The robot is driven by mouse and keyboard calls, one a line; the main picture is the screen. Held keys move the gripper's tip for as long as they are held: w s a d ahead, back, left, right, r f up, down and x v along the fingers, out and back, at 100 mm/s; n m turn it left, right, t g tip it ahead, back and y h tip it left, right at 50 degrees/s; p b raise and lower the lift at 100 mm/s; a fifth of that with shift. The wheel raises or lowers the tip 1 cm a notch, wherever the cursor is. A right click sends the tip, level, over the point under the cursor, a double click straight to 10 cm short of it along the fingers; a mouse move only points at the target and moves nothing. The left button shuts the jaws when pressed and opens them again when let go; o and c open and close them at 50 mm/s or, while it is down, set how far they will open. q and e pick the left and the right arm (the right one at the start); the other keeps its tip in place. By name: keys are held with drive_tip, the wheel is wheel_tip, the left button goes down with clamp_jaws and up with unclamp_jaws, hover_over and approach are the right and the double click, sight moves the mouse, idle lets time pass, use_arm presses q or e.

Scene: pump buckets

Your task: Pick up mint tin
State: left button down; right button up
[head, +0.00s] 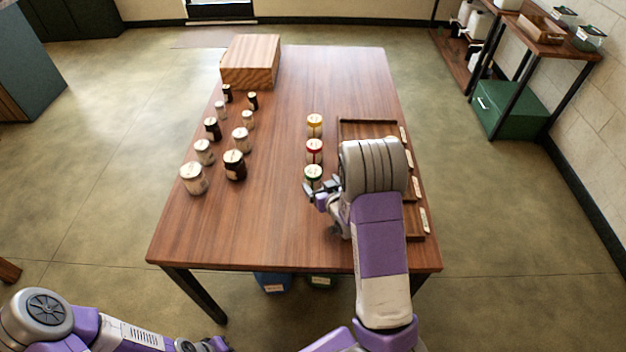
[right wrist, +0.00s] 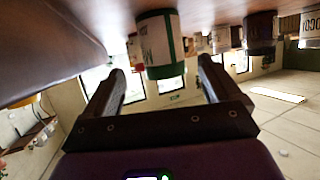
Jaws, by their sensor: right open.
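The mint tin is a white tin with a green band and lid (head: 313,172), standing upright on the wooden table as the nearest of a column of three tins. My right gripper (head: 320,192) is open, close to the near side of the mint tin. In the right wrist view, which is upside down, the mint tin (right wrist: 160,45) shows between and ahead of the two spread fingers (right wrist: 162,75). I cannot tell whether they touch it. My left arm is at the bottom left; its gripper (head: 203,346) is cut by the frame edge.
A red-banded tin (head: 314,150) and a yellow-banded tin (head: 314,125) stand behind the mint tin. A wooden tray (head: 368,126) lies at right, partly hidden by my right arm. Several jars (head: 194,179) stand at left, before a wooden block (head: 250,62). The table's middle is clear.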

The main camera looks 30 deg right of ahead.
sight(317, 180)
drive_tip(key=x, duration=0.5)
drive_tip(key=shift+w+a+r+b, duration=0.1)
drive_tip(key=shift+a+r+b, duration=0.15)
drive_tip(key=shift+b, duration=0.1)
drive_tip(key=c, duration=1.2)
drive_tip(key=shift+r, duration=0.1)
drive_tip(key=shift+c, duration=0.2)
